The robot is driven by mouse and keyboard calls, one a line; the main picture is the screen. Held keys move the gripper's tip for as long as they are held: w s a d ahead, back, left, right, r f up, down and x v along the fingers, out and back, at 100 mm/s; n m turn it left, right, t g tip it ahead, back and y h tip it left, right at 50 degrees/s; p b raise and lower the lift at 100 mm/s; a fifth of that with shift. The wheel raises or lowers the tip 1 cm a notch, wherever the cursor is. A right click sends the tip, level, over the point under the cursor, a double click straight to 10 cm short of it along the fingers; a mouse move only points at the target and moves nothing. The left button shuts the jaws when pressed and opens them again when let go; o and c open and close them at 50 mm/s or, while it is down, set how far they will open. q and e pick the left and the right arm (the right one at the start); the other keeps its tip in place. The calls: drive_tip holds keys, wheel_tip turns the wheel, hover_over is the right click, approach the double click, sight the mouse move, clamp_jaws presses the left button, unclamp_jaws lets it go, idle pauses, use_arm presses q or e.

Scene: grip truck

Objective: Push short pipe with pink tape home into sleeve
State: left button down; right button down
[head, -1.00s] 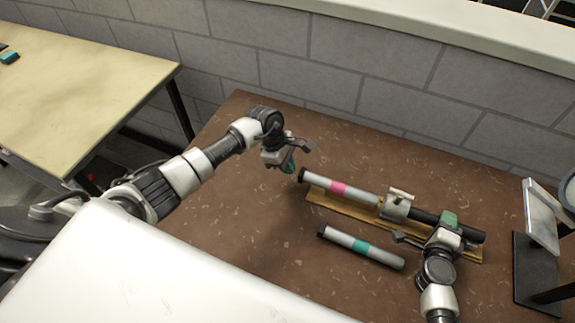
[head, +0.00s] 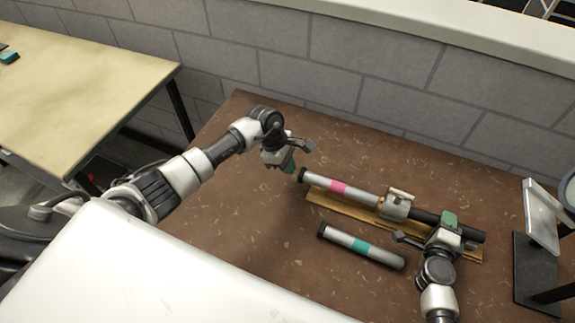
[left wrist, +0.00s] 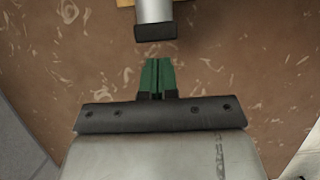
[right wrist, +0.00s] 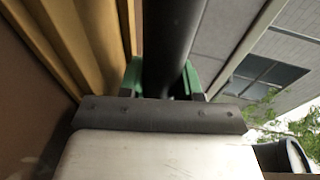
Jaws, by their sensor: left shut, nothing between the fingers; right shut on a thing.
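The short pipe with pink tape (head: 352,190) lies along the wooden board (head: 345,209), its right end at the grey sleeve (head: 397,204). How deep it sits in the sleeve I cannot tell. Its black-capped left end shows in the left wrist view (left wrist: 155,32). My left gripper (head: 288,167) is shut and empty, just left of that end and apart from it; its green fingers (left wrist: 157,76) point at the cap. My right gripper (head: 446,224) is shut on the black pipe (head: 425,216) on the right side of the sleeve; the right wrist view shows this pipe (right wrist: 172,45) between green fingers.
A grey pipe with teal tape (head: 362,246) lies loose in front of the board. A panel on a dark stand (head: 538,262) is at the right. A block wall (head: 330,65) runs behind the brown table (head: 255,215). The table's left part is clear.

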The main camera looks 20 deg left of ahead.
sight(311, 175)
use_arm(q)
drive_tip(key=shift+d, duration=0.1)
use_arm(e)
drive_tip(key=shift+f, duration=0.1)
use_arm(q)
drive_tip(key=shift+d, duration=3.35)
drive_tip(key=shift+a+r, duration=0.5)
drive_tip(key=shift+a, duration=0.3)
drive_tip(key=shift+a+r, duration=0.5)
drive_tip(key=shift+a, duration=0.3)
drive_tip(key=shift+r, duration=3.5)
use_arm(e)
drive_tip(key=c, duration=0.7)
unclamp_jaws()
